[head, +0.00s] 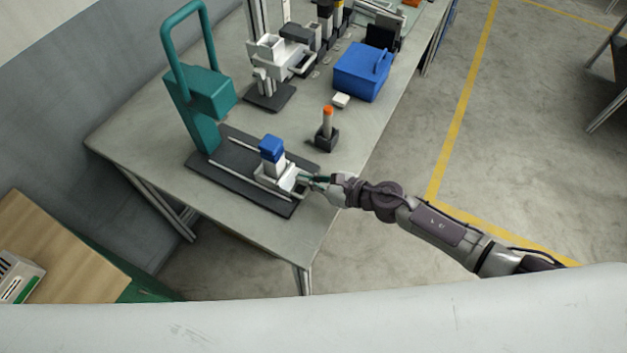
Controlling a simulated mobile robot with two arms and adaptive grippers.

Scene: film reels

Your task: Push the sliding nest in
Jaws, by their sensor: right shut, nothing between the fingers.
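The sliding nest (266,180) is a white carriage on the rails of a dark base plate (230,181) at the near end of the table. A white part with a blue top (271,148) stands upright in it. A teal press frame (207,92) with a large handle loop rises at the left end of the base plate. My right gripper (307,181) is shut and empty at the right end of the nest. Its fingertips are at the nest's white front part; I cannot tell whether they touch. My left gripper is not in view.
A dark holder with an orange-tipped item (327,130) stands just behind the base plate. A small white block (341,100), a blue box (363,71) and a white fixture (274,58) stand farther back. The table's (145,150) left front corner is bare.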

